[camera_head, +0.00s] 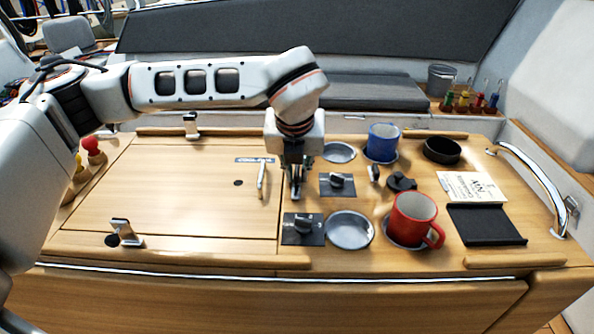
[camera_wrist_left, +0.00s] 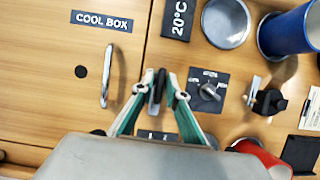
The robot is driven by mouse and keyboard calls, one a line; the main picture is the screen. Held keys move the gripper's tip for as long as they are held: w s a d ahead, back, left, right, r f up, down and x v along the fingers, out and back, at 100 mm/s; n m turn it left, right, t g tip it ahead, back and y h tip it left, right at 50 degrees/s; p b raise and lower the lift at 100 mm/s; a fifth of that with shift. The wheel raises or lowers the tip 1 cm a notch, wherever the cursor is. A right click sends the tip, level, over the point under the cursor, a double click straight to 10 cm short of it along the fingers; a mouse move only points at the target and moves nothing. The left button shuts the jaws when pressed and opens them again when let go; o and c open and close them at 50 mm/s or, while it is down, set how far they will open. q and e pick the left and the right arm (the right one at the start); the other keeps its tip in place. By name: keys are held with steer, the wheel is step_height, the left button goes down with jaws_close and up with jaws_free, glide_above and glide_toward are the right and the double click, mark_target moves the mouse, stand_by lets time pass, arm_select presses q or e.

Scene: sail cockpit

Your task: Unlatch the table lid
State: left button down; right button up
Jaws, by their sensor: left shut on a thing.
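The table lid marked COOL BOX (camera_head: 175,195) lies flat and closed in the left part of the wooden table. It also shows in the left wrist view (camera_wrist_left: 45,70). It has a silver handle (camera_head: 262,180) near its right edge and a small dark round hole (camera_head: 238,183). My left gripper (camera_head: 296,190) points down just right of the lid's right edge. In the left wrist view its fingers are shut on a small dark upright latch (camera_wrist_left: 157,90), whose lower part is mostly hidden. My right gripper is not in view.
Right of the gripper are knob panels (camera_head: 338,185), a blue mug (camera_head: 382,143), a red mug (camera_head: 412,215), a dark bowl (camera_head: 442,150) and a black tray (camera_head: 487,226). Metal fittings stand at the lid's back (camera_head: 190,125) and front (camera_head: 125,232). A curved rail (camera_head: 535,180) edges the right side.

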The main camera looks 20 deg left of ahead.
mark_target(297, 195)
arm_select(q)
steer(key=shift+n, duration=0.3)
steer(key=c, duration=2.1)
jaws_free()
steer(key=shift+c, duration=0.2)
steer(key=v, duration=1.2)
steer(key=shift+d, duration=0.1)
